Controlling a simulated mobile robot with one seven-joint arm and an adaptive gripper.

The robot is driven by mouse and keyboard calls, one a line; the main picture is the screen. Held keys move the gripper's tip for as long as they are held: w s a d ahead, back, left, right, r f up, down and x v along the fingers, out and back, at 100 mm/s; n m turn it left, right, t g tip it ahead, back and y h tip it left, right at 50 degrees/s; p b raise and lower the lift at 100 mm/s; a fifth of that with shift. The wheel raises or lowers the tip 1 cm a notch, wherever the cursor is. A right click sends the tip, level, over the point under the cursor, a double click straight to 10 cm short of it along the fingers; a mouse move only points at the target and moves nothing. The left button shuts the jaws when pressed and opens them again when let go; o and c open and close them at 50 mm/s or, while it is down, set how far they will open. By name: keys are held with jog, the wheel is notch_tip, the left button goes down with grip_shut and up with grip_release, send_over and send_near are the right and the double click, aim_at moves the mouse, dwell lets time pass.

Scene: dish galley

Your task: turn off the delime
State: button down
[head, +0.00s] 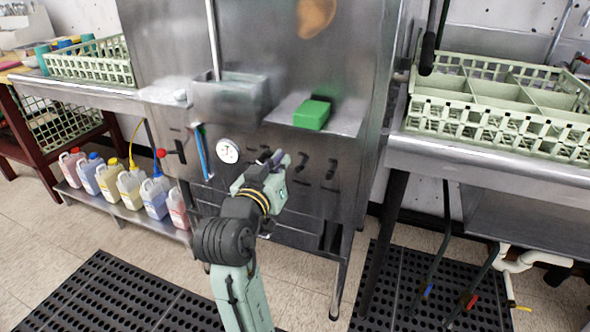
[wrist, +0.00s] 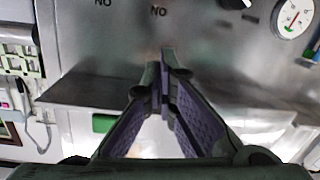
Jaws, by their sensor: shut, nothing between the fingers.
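The steel dish machine (head: 290,140) has a front panel with a round white gauge (head: 228,151) and several small dark switches (head: 305,162) to its right. No switch label is readable in the head view, so I cannot tell which one is the delime. My gripper (head: 273,157) is shut and empty in front of the panel, between the gauge and the visible switches, hiding part of the panel. In the wrist view, which looks upside down, the closed fingertips (wrist: 164,62) point at the panel. A black switch (wrist: 237,3) is cut by the top edge, near inverted "ON" labels.
A green block (head: 312,114) sits on a ledge above the switches. Coloured jugs (head: 130,187) line a low shelf at left. Dish racks (head: 490,105) stand on the right counter. Black mats (head: 95,295) cover the floor.

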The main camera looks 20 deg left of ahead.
aim_at(299, 139)
jog(key=shift+w, duration=0.15)
jog(key=w, duration=0.3)
jog(key=w+p, duration=0.1)
jog(key=w, duration=0.2)
jog(key=w+p, duration=0.1)
jog(key=w, duration=0.3)
jog(key=shift+a+f, duration=0.15)
jog(key=shift+f, duration=0.25)
jog(key=shift+s+d+f, duration=0.1)
jog(key=shift+s+f, duration=0.2)
jog(key=shift+f, duration=0.35)
jog(key=shift+s+d+f, duration=0.1)
jog(key=shift+s+f, duration=0.2)
jog(key=shift+f, duration=0.3)
jog(key=shift+s+d+f, duration=0.15)
jog(key=shift+s+f, duration=0.2)
jog(key=shift+f, duration=0.25)
jog(key=shift+f, duration=0.1)
jog(key=shift+f+b, duration=0.25)
jog(key=shift+b, duration=0.55)
jog(key=shift+s+t, duration=0.1)
jog(key=shift+t, duration=0.2)
jog(key=shift+b, duration=0.45)
